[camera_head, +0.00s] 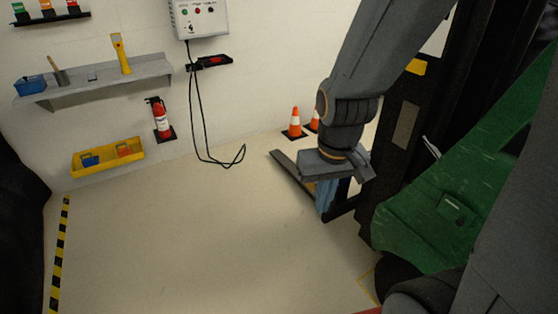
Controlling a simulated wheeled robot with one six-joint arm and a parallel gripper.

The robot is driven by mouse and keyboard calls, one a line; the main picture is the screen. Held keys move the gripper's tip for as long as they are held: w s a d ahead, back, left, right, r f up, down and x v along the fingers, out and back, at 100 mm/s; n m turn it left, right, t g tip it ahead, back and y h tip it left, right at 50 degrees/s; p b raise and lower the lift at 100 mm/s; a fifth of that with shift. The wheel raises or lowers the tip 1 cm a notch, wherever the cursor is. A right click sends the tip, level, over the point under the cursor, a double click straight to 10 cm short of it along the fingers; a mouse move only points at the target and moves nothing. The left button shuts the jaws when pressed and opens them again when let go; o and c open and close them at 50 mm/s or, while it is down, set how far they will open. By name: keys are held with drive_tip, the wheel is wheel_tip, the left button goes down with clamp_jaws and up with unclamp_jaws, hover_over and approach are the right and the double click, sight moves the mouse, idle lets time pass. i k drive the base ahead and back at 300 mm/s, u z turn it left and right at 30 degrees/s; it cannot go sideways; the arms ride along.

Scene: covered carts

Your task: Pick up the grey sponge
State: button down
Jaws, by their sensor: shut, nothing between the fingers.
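A small grey block (93,78), which may be the grey sponge, lies on the grey wall shelf (140,78) at the upper left. It sits between a brush and a yellow-handled tool; it is too small to be sure of. My gripper (324,209) hangs pointing down at the right of the middle, far from the shelf. Its bluish fingers are together with nothing seen between them.
A blue bin (30,85) and yellow tool (121,54) stand on the shelf. Below are a yellow tray (108,157) and a fire extinguisher (161,118). Orange cones (295,123), black forks (290,166) and a green panel (450,195) are near my arm. The middle floor is clear.

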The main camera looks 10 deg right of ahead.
sight(92, 76)
drive_tip(key=u, duration=0.25)
drive_tip(key=i, duration=0.75)
drive_tip(key=u, duration=1)
drive_tip(key=i, duration=1.85)
drive_tip(key=u, duration=0.25)
drive_tip(key=i, duration=1.95)
drive_tip(key=z, duration=0.65)
drive_tip(key=i, duration=0.8)
drive_tip(key=z, duration=0.25)
